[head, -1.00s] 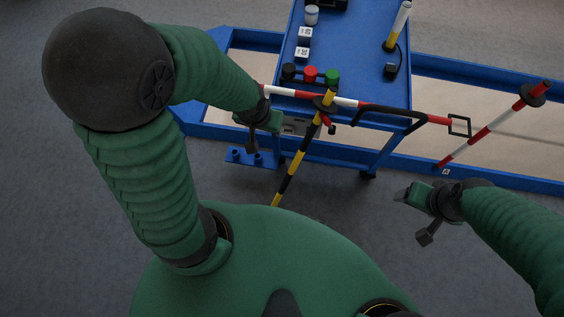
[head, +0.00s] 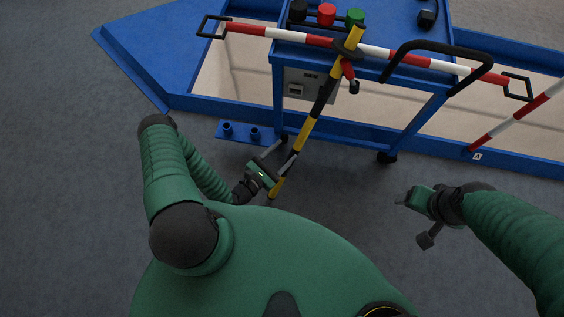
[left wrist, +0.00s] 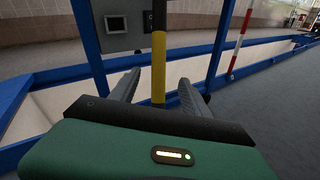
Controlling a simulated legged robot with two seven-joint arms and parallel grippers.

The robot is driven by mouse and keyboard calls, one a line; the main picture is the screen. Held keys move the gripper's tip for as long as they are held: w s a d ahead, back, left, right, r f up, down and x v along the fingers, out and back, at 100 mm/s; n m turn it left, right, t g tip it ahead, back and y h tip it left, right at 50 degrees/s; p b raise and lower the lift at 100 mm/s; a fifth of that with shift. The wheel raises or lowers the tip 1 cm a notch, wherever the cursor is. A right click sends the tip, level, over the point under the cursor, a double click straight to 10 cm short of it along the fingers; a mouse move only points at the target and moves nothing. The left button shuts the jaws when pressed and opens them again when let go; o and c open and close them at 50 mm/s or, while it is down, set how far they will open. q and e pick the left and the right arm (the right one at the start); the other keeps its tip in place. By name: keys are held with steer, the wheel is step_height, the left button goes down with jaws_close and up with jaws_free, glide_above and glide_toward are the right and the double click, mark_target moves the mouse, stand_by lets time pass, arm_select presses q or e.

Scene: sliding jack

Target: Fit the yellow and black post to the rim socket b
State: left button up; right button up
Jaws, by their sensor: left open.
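The yellow and black post (head: 305,133) leans against the front of the blue cart, with a dark collar near its top; its lower end reaches down beside my body. My left gripper (head: 284,155) is open at the lower part of the post. In the left wrist view the post (left wrist: 159,70) stands between the two spread fingers (left wrist: 159,88); I cannot tell whether they touch it. My right gripper (head: 405,198) hangs over the floor at right, away from the post; its jaws are unclear. I see no label b on the blue rim (head: 530,172).
The blue cart (head: 385,105) carries red, green and black knobs and a black handle. A red and white bar (head: 300,38) lies across its front. A red and white post (head: 510,122) leans at the rim by label A. A blue plate with two short tubes (head: 240,133) sits at left.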

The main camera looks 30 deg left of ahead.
mark_target(312, 122)
arm_select(q)
steer(key=w+d+n+b, duration=0.1)
steer(key=w, duration=0.4)
steer(key=w+d+n+t+b, duration=0.1)
steer(key=w, duration=0.4)
steer(key=w+d+y+b, duration=0.1)
steer(key=w, duration=0.5)
steer(key=shift+d+f+n+b, duration=0.1)
steer(key=shift+d+n+b, duration=0.15)
steer(key=shift+n+b, duration=0.15)
steer(key=shift+s, duration=0.1)
arm_select(e)
steer(key=f, duration=0.5)
steer(key=shift+d+f, duration=0.1)
steer(key=shift+d, duration=0.25)
arm_select(q)
jaws_close()
